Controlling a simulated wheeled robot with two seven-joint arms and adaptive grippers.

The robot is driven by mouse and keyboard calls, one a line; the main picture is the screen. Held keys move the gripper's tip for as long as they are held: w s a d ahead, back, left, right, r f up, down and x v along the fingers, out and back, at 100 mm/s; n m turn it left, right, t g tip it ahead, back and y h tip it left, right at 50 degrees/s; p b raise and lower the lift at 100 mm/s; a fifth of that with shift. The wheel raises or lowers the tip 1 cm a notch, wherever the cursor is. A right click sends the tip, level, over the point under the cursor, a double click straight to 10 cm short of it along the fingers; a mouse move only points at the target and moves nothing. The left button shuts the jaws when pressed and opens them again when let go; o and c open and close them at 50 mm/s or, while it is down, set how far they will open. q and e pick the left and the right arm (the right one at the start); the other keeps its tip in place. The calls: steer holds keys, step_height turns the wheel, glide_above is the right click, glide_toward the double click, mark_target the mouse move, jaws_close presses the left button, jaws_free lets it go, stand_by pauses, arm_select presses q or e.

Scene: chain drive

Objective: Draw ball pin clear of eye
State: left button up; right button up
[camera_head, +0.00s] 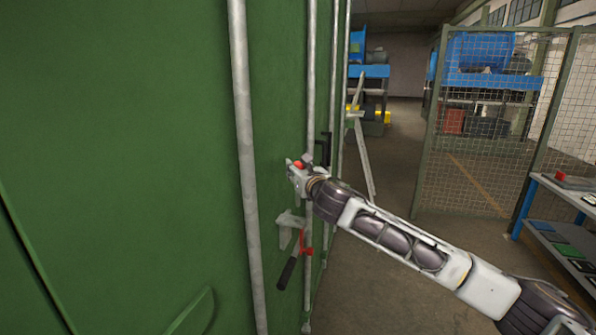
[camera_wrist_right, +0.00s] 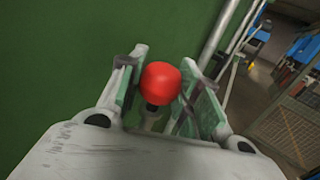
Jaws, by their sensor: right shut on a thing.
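The ball pin's red ball (camera_wrist_right: 160,83) sits between the two fingers of my right gripper (camera_wrist_right: 157,92) in the right wrist view. A dark collar and a short grey piece show just below the ball. In the head view, my right gripper (camera_head: 293,168) is against the green door's edge, and a bit of the red ball (camera_head: 299,164) shows at it. The gripper is shut on the ball. I cannot make out the eye, nor whether the pin is in it. My left gripper is not in view.
A grey bracket (camera_head: 288,220) and a lever with a red joint and black grip (camera_head: 287,270) are below my gripper. Vertical grey rods (camera_head: 246,150) run along the green door (camera_head: 120,130). A mesh fence (camera_head: 480,190) and a bench (camera_head: 560,188) stand at right, with open floor between.

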steer(key=shift+r, duration=0.35)
stand_by(0.3)
